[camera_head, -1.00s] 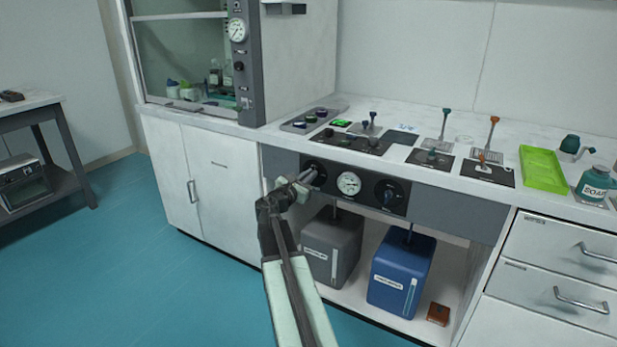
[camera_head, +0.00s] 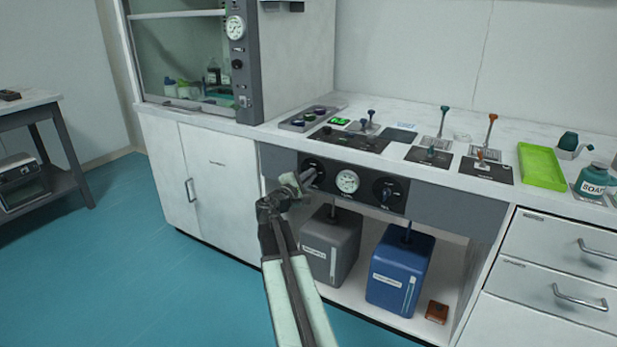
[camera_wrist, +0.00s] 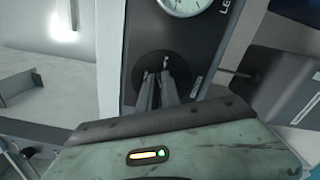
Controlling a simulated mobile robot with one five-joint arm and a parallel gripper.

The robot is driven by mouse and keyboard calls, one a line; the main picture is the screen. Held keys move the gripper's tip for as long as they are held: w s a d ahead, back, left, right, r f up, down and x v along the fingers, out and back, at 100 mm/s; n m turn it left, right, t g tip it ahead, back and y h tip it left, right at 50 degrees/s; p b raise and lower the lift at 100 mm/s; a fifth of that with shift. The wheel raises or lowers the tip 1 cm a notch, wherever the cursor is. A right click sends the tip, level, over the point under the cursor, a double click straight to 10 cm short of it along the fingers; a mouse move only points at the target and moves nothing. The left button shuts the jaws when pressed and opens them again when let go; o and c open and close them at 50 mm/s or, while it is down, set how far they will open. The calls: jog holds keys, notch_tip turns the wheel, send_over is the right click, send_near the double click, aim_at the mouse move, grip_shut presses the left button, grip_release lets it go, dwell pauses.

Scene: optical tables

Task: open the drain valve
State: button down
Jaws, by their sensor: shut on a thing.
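A dark panel (camera_head: 366,194) under the bench top carries a left valve dial (camera_head: 313,164), a round white gauge and a right dial with a blue handle (camera_head: 388,194). The labels by the dials are too small to read. My gripper (camera_head: 309,174) is at the left dial, coming from the front. In the wrist view, the fingers (camera_wrist: 165,76) reach onto this round black dial (camera_wrist: 151,66) and are shut on its small handle. The fingers hide most of the handle, so its exact angle cannot be told.
The gauge (camera_head: 347,181) sits just right of the held dial. A grey tank (camera_head: 331,245) and a blue tank (camera_head: 399,273) stand on the shelf below. Levers, a green tray (camera_head: 541,166) and a soap bottle (camera_head: 592,181) are on the bench top.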

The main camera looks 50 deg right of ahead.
jog(key=m, duration=0.4)
jog(key=shift+s+d+f+m, duration=0.1)
jog(key=shift+s+f+m, duration=0.1)
jog(key=shift+m, duration=0.2)
dwell(0.4)
jog(key=c, duration=1.6)
grip_release()
jog(key=shift+o, duration=0.2)
jog(key=shift+w, duration=0.1)
jog(key=v, duration=0.7)
jog(key=shift+a, duration=0.4)
